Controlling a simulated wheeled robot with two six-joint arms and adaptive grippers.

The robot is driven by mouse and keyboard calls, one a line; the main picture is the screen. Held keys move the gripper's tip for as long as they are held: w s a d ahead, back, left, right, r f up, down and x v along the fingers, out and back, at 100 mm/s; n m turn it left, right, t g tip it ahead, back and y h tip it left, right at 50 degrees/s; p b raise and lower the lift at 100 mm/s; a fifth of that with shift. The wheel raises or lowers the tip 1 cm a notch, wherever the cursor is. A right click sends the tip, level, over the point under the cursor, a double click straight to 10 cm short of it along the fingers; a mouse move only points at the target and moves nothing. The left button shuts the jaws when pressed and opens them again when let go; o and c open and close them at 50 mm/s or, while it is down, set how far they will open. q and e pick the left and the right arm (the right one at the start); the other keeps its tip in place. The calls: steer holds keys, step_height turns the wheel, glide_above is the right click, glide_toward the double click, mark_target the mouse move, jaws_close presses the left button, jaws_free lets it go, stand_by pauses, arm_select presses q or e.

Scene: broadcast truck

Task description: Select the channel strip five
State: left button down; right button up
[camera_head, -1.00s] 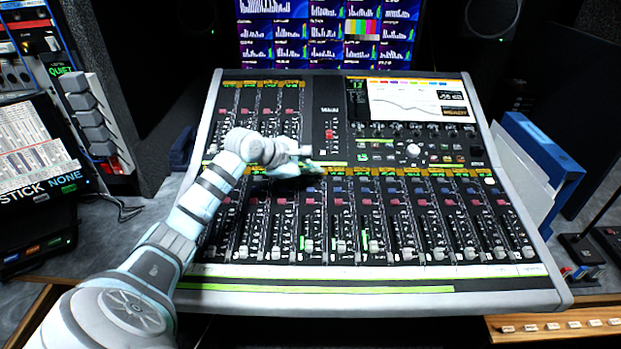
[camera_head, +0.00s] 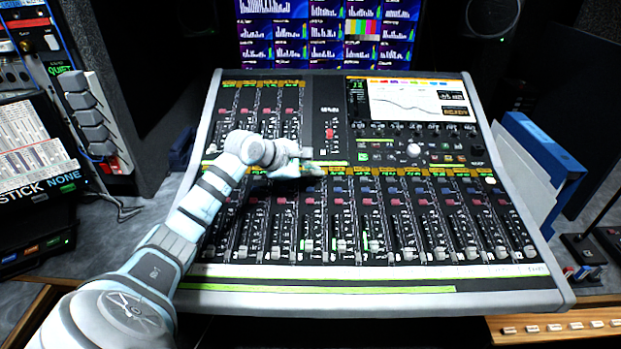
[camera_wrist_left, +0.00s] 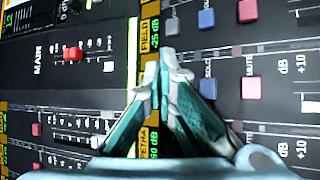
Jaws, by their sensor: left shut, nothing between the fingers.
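The mixing console (camera_head: 420,285) fills the middle of the head view, with numbered channel strips along its lower half. Channel strip five (camera_head: 308,226) runs below my left gripper's tip. My left gripper (camera_head: 324,171) reaches in from the left, shut and empty, over the yellow label row at the top of the strips. In the left wrist view its closed fingertips (camera_wrist_left: 164,72) are over or near the label row, below the "FIELD" label (camera_wrist_left: 148,36) and above the "PETRA" label (camera_wrist_left: 148,140). Contact cannot be told. My right gripper is not in view.
Blue solo buttons (camera_wrist_left: 207,88) and red mute buttons (camera_wrist_left: 250,88) lie beside the fingers. The main fader (camera_wrist_left: 73,54) is on the other side. The console screen (camera_head: 418,100) is at upper right. A blue binder (camera_head: 543,150) stands right of the console.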

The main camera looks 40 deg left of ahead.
arm_select(q)
steer(key=shift+f+b, duration=0.4)
steer(key=shift+r, duration=0.1)
stand_by(0.5)
steer(key=shift+r+p, duration=0.7)
steer(key=shift+r, duration=0.05)
steer(key=shift+s+d+r+p, duration=0.15)
steer(key=shift+r+p, duration=0.85)
steer(key=shift+r, duration=0.25)
steer(key=shift+s+d+r+p, duration=0.1)
steer(key=shift+s+r+p, duration=0.05)
steer(key=shift+r+p, duration=0.95)
steer(key=shift+r, duration=0.2)
